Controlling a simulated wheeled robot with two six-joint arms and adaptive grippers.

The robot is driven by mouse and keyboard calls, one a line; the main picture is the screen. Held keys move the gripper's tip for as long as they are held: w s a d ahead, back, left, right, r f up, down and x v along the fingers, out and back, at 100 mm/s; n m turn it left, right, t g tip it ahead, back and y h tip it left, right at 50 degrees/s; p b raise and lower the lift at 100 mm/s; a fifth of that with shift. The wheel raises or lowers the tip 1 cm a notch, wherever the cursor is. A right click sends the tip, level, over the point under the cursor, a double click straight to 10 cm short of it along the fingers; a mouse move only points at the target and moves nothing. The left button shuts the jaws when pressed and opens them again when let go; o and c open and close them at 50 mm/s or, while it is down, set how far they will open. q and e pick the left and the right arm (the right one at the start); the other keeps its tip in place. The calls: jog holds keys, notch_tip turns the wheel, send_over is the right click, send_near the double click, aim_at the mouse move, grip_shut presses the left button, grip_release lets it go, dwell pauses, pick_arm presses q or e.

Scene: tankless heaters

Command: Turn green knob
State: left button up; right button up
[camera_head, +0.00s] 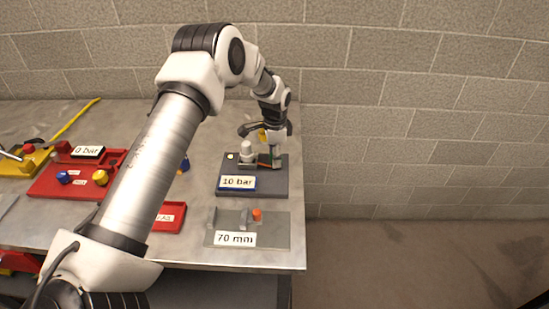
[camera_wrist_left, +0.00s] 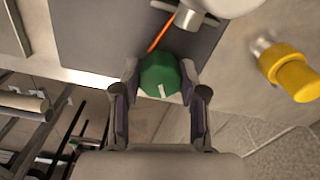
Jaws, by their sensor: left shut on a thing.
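In the left wrist view the green knob (camera_wrist_left: 158,75) has a faceted rim and a white mark on its face. It sits between the two fingertips of my left gripper (camera_wrist_left: 160,88), at the edge of a dark grey board (camera_wrist_left: 95,35). The fingers are shut on its two sides. In the head view my left gripper (camera_head: 275,158) is at the right end of the grey board labelled "10 bar" (camera_head: 238,182), and the knob is hidden there. My right gripper is not in view.
A yellow-handled fitting (camera_wrist_left: 292,75) is right of the knob in the wrist view. A white cylinder (camera_head: 246,149) stands on the board. A "70 mm" plate (camera_head: 272,234) lies in front, and a red panel (camera_head: 50,185) lies left. The table's right edge is close to the board.

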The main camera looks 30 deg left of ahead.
pick_arm(q)
jog(key=shift+s+d+f+m, duration=0.1)
jog(key=shift+f+m, duration=0.1)
jog(key=shift+m, duration=0.2)
jog(key=o, duration=1.1)
jog(key=shift+o, duration=0.2)
jog(key=shift+r, duration=0.15)
notch_tip(320, 180, up, 12)
jog(key=shift+w, duration=0.2)
jog(key=shift+d, duration=0.1)
